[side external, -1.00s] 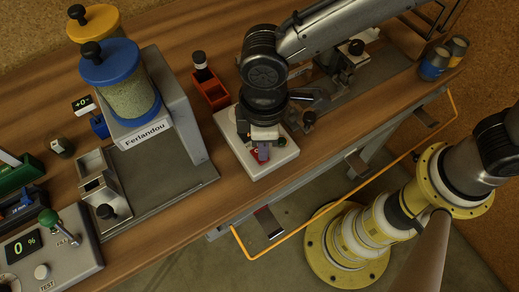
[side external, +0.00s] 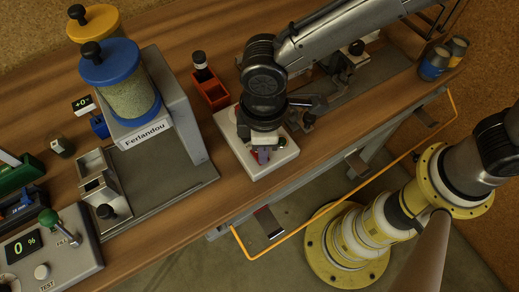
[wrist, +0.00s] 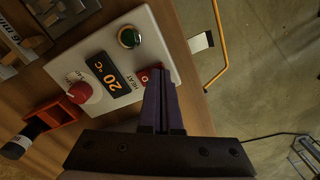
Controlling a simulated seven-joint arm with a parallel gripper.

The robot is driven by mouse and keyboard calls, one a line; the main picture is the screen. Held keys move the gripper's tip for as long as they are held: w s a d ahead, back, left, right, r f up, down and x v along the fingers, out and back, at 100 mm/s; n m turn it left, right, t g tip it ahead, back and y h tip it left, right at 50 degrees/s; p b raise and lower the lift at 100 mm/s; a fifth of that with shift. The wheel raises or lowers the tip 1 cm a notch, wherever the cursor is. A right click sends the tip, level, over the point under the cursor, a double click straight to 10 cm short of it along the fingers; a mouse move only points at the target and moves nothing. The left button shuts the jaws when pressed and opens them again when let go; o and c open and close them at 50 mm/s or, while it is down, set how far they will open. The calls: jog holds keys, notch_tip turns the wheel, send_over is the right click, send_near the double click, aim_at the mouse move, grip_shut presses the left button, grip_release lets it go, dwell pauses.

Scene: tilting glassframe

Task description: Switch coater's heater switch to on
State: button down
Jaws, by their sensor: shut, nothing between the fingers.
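The coater's control box is a white box (wrist: 178,58) with a "20 °C" display (wrist: 110,74) and a "HEAT" label. A small red heater switch (wrist: 144,76) sits beside the label, partly hidden by my fingers. My gripper (wrist: 158,72) is shut and empty, its dark purple fingertips over or against the switch; contact cannot be told. In the side external view, my gripper (side external: 262,157) points down onto the white box (side external: 245,168) and hides most of its top. The switch's position cannot be read.
The Ferlandou hopper machine (side external: 188,105) is to the left. An orange rail (side external: 345,195) runs along the bench front.

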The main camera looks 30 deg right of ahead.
jog(key=shift+f, duration=0.2)
jog(key=shift+r, duration=3.55)
jog(key=w+d+r+m+t+y, duration=0.1)
jog(key=w+d+r+m+t, duration=0.15)
jog(key=d+r, duration=0.55)
jog(key=w+d+r+m+t, duration=0.1)
jog(key=w+d+r+m, duration=0.3)
jog(key=d, duration=0.7)
jog(key=s+d+r+m+t, duration=0.2)
jog(key=s+d+r+m, duration=0.1)
jog(key=s+d, duration=0.65)
jog(key=s+d+f+m+h, duration=0.1)
jog(key=s+d+f+m, duration=0.1)
jog(key=s+d+f, duration=0.3)
jog(key=shift+s+f, duration=0.25)
jog(key=shift+s, duration=0.1)
